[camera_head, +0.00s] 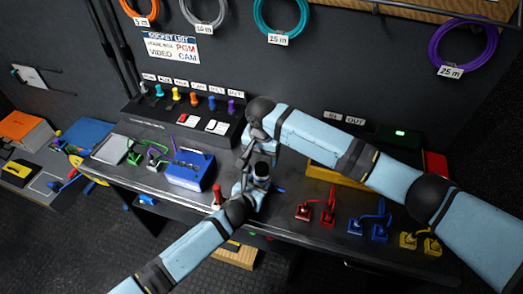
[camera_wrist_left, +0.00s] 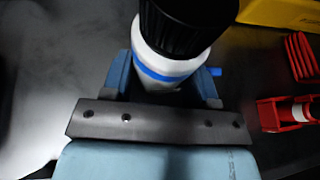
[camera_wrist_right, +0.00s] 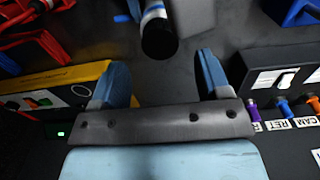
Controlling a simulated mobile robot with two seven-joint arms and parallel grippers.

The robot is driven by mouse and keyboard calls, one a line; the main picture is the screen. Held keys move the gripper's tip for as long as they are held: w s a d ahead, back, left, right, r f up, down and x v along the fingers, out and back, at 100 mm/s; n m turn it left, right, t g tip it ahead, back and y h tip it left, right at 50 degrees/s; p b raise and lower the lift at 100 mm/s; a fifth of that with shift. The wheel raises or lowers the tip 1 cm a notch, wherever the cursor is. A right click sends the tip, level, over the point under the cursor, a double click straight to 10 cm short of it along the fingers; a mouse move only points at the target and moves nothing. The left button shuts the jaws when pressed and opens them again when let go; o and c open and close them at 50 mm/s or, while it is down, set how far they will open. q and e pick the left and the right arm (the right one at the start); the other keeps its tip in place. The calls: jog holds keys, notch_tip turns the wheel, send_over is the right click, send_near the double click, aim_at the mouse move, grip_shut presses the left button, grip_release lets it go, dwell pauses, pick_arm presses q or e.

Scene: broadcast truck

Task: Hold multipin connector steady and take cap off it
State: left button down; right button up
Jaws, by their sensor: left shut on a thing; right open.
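The multipin connector is a white cylinder with a blue band (camera_wrist_left: 165,72), and a black ribbed cap (camera_wrist_left: 188,24) sits on its end. My left gripper (camera_wrist_left: 165,88) is shut around the white body and holds it above the bench; this gripper (camera_head: 252,184) is low in the middle of the head view. My right gripper (camera_wrist_right: 162,75) is open and empty. In the right wrist view the cap (camera_wrist_right: 158,40) shows just beyond its fingertips, roughly centred and apart from them. In the head view the right gripper (camera_head: 252,150) is just above the connector (camera_head: 262,172) and partly overlaps the left one.
A sloped panel with coloured plugs (camera_head: 190,100) stands behind. A blue box (camera_head: 190,170) lies left. Red (camera_head: 318,207), blue (camera_head: 370,224) and yellow (camera_head: 420,242) cabled connectors stand along the bench (camera_head: 345,235) at right. A yellow-fronted unit (camera_head: 335,175) sits behind the right arm.

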aim_at(262, 167)
jog(key=shift+f, duration=2.4)
jog(key=c, duration=1)
jog(key=n, duration=0.3)
